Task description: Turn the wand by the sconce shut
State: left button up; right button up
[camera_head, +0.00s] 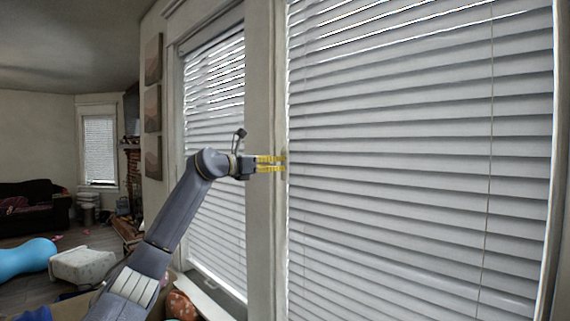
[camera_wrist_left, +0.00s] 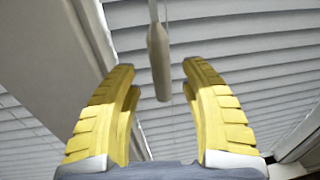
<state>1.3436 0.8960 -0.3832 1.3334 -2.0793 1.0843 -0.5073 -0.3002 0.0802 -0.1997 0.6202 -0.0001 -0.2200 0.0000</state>
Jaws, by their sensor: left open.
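The wand (camera_wrist_left: 158,55) is a thin rod with a thicker grey-brown grip at its lower end. In the left wrist view it shows between the two yellow fingers of my left gripper, with a gap on both sides. I cannot tell whether it is within the fingers or beyond their tips. My left gripper (camera_head: 283,164) is open and empty, at the left edge of the large blind (camera_head: 400,150). I cannot make out the wand clearly in the head view. No sconce shows, and my right gripper is not in view.
A window post (camera_head: 262,60) stands behind my left gripper, between the large blind and a narrower blind (camera_head: 215,130). A thin cord (camera_head: 489,150) hangs on the large blind's right. A sofa (camera_head: 35,205) and a blue rounded object (camera_head: 25,257) are far left.

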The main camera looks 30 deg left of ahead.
aim_at(282, 162)
pick_arm(q)
jog(key=shift+x, duration=2.2)
jog(key=shift+o, duration=0.2)
grip_shut()
